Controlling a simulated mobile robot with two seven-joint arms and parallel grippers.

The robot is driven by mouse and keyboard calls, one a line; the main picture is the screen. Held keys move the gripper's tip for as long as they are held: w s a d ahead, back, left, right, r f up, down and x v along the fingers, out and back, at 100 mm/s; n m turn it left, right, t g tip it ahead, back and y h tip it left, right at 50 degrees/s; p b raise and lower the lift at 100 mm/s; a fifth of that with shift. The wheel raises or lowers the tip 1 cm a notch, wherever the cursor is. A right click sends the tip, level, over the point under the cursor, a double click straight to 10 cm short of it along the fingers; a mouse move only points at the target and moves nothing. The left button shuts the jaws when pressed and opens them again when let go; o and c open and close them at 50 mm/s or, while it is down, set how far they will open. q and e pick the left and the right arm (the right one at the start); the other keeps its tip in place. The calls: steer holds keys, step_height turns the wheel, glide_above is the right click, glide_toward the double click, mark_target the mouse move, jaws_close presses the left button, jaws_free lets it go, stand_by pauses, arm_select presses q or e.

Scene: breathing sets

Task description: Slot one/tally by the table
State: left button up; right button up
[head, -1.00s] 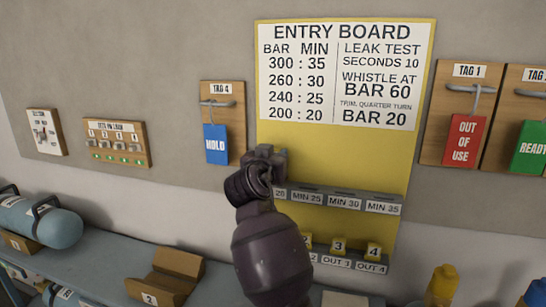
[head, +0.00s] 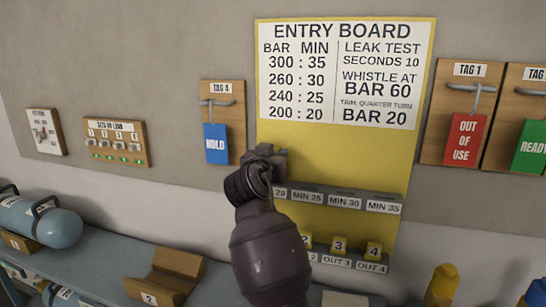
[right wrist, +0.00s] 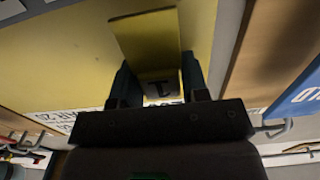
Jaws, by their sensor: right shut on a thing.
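My right gripper (head: 268,160) is in front of the yellow entry board (head: 330,155), at the left end of its upper grey slot row (head: 335,200). That row's visible labels read 20, MIN 25, MIN 30 and MIN 35. In the right wrist view the gripper (right wrist: 158,85) is shut on a yellow tally (right wrist: 148,38) marked 1. My arm hides the tally in the head view, and I cannot tell whether it touches a slot. Tally 3 (head: 338,246) and tally 4 (head: 373,251) stand in the lower OUT row; tally 2 (head: 306,240) is partly hidden. My left gripper is not in view.
A blue HOLD tag (head: 215,143) hangs left of the board, a red OUT OF USE tag (head: 466,138) and green READY tag (head: 530,147) right of it. A blue-grey table (head: 110,265) below carries a cylinder (head: 40,222) and a brown cradle (head: 165,275).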

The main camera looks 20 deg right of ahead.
stand_by(0.7)
steer(key=shift+f+b, duration=0.35)
steer(key=shift+f, duration=0.05)
steer(key=shift+f, duration=0.35)
steer(key=shift+f+b, duration=0.9)
steer(key=shift+f, duration=0.1)
steer(key=shift+f, duration=0.25)
steer(key=shift+f, duration=0.2)
steer(key=o, duration=0.9)
steer(key=shift+o, duration=0.4)
